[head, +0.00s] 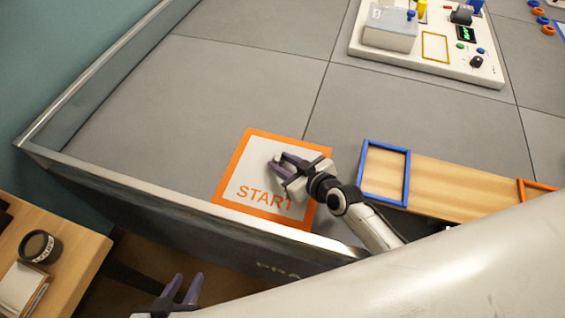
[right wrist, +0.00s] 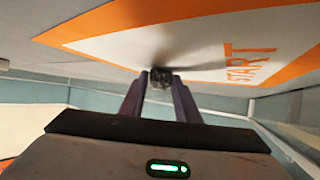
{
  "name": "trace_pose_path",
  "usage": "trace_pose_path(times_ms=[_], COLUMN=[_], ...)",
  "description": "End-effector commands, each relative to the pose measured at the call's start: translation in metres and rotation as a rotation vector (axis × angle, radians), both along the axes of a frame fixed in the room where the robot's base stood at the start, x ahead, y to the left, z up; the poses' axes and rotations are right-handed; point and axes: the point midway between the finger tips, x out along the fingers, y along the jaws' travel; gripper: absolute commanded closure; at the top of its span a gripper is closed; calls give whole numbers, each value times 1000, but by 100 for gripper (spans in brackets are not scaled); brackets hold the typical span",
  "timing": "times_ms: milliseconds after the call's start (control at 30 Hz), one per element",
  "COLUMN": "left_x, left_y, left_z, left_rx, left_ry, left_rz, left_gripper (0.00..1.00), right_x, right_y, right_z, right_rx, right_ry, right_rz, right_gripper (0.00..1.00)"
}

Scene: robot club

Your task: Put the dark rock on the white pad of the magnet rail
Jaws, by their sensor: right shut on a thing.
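The dark rock (right wrist: 161,77) shows in the right wrist view as a small dark lump between the fingertips of my right gripper (right wrist: 160,80). In the head view my right gripper (head: 277,162) is over the white START square with an orange border; the rock cannot be made out there. The gripper is shut on the rock, near the mat surface; I cannot tell whether the rock touches it. My left gripper (head: 185,280) is open and empty at the bottom, below the table's front edge. I cannot identify the magnet rail or its white pad for certain.
The START square (head: 237,184) lies by the raised metal table edge (head: 180,199). A wooden board (head: 455,190) with a blue frame (head: 407,177) is at right. A white panel (head: 464,68) with knobs and a grey box (head: 389,30) stands behind. The grey mat at left is clear.

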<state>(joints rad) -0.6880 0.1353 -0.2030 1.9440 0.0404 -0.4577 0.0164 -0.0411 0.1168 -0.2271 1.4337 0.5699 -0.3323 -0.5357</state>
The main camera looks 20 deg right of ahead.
Motion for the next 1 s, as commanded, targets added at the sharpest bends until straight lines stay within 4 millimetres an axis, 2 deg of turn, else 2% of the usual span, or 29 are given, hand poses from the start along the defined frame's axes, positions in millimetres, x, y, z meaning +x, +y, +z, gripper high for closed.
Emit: trace_pose_path(times_ms=[167,200,300,667,767,1000], left_x=[0,0,-1,-1,-1,-3], left_y=[0,0,0,2,3,6], left_z=[-4,-3,-3,0,1,6], left_rx=[0,0,0,3,3,4], left_ry=[1,2,4,7,6,13], left_rz=[0,0,0,5,8,15], left_gripper=[69,69,69,69,69,69], right_x=[0,0,0,0,-11,-54], right_y=[0,0,0,0,-5,-21], right_z=[-4,-3,-3,3,7,32], right_rx=[0,0,0,1,-1,-2], right_ry=[-1,1,1,0,2,3], right_rz=[0,0,0,0,0,3], right_gripper=[96,68,52,52,52,52])
